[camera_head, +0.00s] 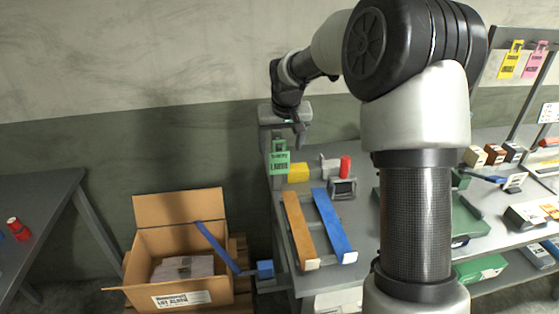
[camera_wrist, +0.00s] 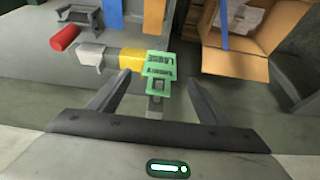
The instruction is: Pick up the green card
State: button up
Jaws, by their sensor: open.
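The green card (camera_head: 279,158) has dark print and a loop-shaped top, and hangs upright at the left end of the workbench. It also shows in the wrist view (camera_wrist: 160,66), just beyond and between the two fingers. My gripper (camera_head: 297,130) is above the card in the head view. In the wrist view my gripper (camera_wrist: 160,92) is open, with one finger on each side of the card's small grey holder (camera_wrist: 156,98). I see nothing held between the fingers. Whether a finger touches the card cannot be told.
A yellow block (camera_head: 299,172) and a red cylinder (camera_head: 345,166) stand close right of the card. Orange (camera_head: 299,228) and blue (camera_head: 333,225) bars lie on the bench. An open cardboard box (camera_head: 181,199) stands on the left. Yellow and pink cards hang at the far right.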

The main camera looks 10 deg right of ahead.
aim_at(279, 155)
jog(key=x, duration=0.7)
jog(key=shift+f+p, duration=0.35)
jog(key=shift+f, duration=0.1)
jog(key=c, duration=1.1)
jog(key=shift+r, duration=0.15)
jog(key=shift+r, duration=0.6)
jog(key=s+b, duration=0.2)
jog(key=s, duration=1.6)
